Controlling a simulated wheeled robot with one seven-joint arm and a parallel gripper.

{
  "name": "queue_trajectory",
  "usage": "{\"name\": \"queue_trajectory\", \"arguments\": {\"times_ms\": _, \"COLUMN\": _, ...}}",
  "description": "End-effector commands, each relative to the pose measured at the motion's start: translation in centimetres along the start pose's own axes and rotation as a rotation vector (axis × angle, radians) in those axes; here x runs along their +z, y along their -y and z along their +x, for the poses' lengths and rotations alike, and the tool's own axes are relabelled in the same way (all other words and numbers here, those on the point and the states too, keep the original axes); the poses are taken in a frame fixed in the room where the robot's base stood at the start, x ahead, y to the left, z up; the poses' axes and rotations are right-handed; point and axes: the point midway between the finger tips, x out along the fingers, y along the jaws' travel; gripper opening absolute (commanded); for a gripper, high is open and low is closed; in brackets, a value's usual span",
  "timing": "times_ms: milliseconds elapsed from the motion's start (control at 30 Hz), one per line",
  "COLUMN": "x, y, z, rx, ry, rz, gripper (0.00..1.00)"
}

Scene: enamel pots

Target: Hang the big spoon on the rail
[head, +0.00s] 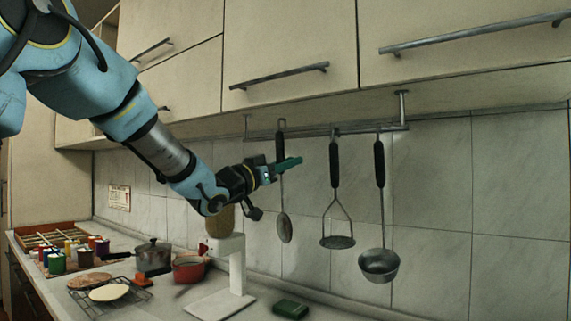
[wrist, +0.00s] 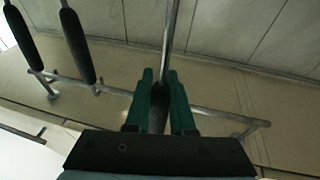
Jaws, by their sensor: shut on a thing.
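The big spoon (head: 285,228) is upright, bowl down, at the left part of the rail (head: 360,130). Its dark handle (wrist: 158,112) is between the green fingers of my gripper (wrist: 160,95), which is shut on it. In the head view my gripper (head: 289,164) reaches in from the left, across the handle's lower part. The handle's top is close to the rail's level. The rail (wrist: 215,114) crosses behind the fingers in the wrist view. I cannot tell whether the spoon's top end is hooked on the rail or apart from it.
A masher (head: 337,240) and a ladle (head: 379,264) hang on the rail to the right. Cupboards (head: 290,60) are close above. On the counter below are a white stand (head: 236,270), a red pot (head: 189,268), a grey pot (head: 153,258), a green block (head: 290,308) and several jars.

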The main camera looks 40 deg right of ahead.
Motion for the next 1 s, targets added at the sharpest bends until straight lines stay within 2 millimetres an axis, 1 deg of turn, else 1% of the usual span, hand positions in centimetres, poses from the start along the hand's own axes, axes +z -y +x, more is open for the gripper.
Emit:
{"name": "queue_trajectory", "arguments": {"times_ms": 867, "x": 1.4, "y": 1.0, "z": 4.8, "rx": 0.000, "ry": 0.000, "rz": -0.002, "gripper": 0.00}}
{"name": "queue_trajectory", "arguments": {"times_ms": 900, "x": 1.9, "y": 0.9, "z": 4.6, "rx": -0.001, "ry": 0.001, "rz": -0.001, "gripper": 0.00}}
{"name": "queue_trajectory", "arguments": {"times_ms": 1000, "x": 2.5, "y": 0.9, "z": 4.4, "rx": -0.001, "ry": 0.001, "rz": -0.001, "gripper": 0.00}}
